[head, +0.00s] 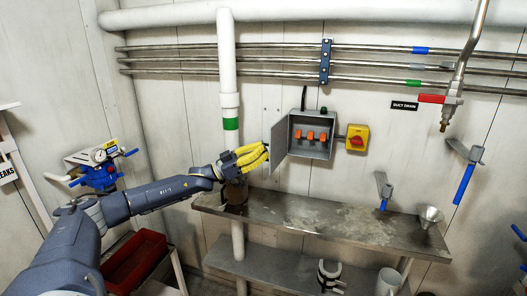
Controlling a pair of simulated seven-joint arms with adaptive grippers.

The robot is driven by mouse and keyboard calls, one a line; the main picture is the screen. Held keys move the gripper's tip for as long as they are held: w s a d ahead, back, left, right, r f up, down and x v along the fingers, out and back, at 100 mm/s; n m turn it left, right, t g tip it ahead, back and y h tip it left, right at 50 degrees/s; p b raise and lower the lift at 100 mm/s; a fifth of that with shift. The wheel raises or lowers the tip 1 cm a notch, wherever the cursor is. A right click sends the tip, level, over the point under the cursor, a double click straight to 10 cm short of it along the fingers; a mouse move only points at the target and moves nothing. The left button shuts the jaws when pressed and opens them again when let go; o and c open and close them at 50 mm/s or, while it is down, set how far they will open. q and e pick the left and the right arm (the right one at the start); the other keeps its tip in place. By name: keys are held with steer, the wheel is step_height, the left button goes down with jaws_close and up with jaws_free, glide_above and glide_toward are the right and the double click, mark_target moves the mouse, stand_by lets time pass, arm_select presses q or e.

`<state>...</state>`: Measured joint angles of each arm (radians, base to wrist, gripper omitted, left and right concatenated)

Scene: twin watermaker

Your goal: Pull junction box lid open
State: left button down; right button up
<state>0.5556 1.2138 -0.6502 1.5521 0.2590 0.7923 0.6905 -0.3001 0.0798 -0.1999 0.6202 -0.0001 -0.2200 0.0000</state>
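The grey junction box (311,136) is mounted on the wall above the steel shelf, with orange parts inside it. Its lid (280,146) is hinged on the left side and stands open, swung out toward the left. My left gripper (266,152), with yellow fingers, is at the lid's left edge. The fingers look close together, but whether they touch or hold the lid edge cannot be made out. My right gripper is not in view.
A yellow and red switch (355,138) sits right of the box. A steel shelf (335,222) runs below, with a funnel (430,215) at its right end. A white vertical pipe (228,80) stands left of the box. A red crate (135,262) is at lower left.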

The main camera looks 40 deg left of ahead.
arm_select(q)
steer(key=shift+r, duration=0.1)
steer(key=c, duration=1.5)
jaws_free()
steer(key=shift+w, duration=0.1)
steer(key=shift+v, duration=6.05)
steer(key=shift+d, duration=0.1)
